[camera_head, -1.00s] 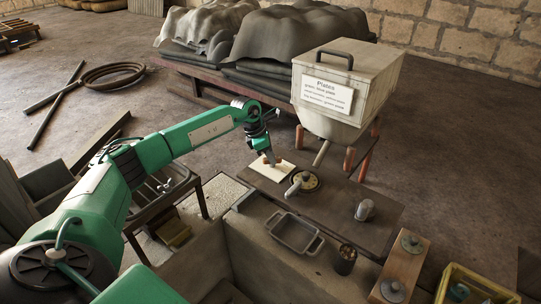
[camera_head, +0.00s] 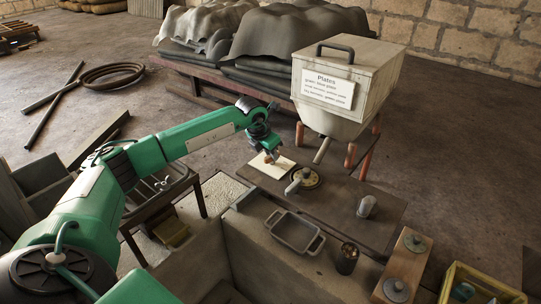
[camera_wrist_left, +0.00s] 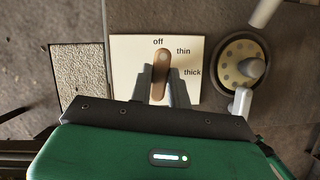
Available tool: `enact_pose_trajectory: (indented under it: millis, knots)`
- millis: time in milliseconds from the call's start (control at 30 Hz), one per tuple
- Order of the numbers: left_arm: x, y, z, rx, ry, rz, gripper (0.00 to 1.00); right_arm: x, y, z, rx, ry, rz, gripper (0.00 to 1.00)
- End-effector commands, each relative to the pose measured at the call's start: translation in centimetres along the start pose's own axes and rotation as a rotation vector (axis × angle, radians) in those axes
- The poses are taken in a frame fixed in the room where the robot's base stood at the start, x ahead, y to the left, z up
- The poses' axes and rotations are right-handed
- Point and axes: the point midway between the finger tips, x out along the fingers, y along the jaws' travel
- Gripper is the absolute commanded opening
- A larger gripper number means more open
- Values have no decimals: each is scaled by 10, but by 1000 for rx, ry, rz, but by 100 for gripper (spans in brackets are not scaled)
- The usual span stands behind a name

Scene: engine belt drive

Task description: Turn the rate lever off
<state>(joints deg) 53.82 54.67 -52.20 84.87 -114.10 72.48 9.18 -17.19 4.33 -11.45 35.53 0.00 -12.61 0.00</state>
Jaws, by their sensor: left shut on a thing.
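The rate lever (camera_wrist_left: 160,75) is a brown handle on a pale plate (camera_wrist_left: 126,62) marked off, thin and thick in the left wrist view. The lever points up, close to the off mark and left of thin. My left gripper (camera_wrist_left: 161,92) has its grey fingers on both sides of the lever's lower part and is shut on it. In the head view the left gripper (camera_head: 270,156) is over the same plate (camera_head: 283,170), and the lever is small and partly hidden there. My right gripper is not in view.
A round disc with a knob (camera_wrist_left: 240,62) sits right of the plate. A hopper labelled Plates (camera_head: 345,85) stands behind the bench. A metal tray (camera_head: 294,233), a dark cup (camera_head: 347,258) and a grey knob-like piece (camera_head: 366,206) are nearer.

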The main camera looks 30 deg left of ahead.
Motion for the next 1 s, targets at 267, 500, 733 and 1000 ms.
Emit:
enact_pose_trajectory:
  millis: [267,500,733,1000]
  knots:
    - [1,-1,0,-120,1,50,0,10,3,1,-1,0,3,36]
    - [0,-1,0,-160,1,67,0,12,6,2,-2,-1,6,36]
    - [0,-1,0,-166,1,69,0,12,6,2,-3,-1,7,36]
    - [0,-1,0,-165,1,68,40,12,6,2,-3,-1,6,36]
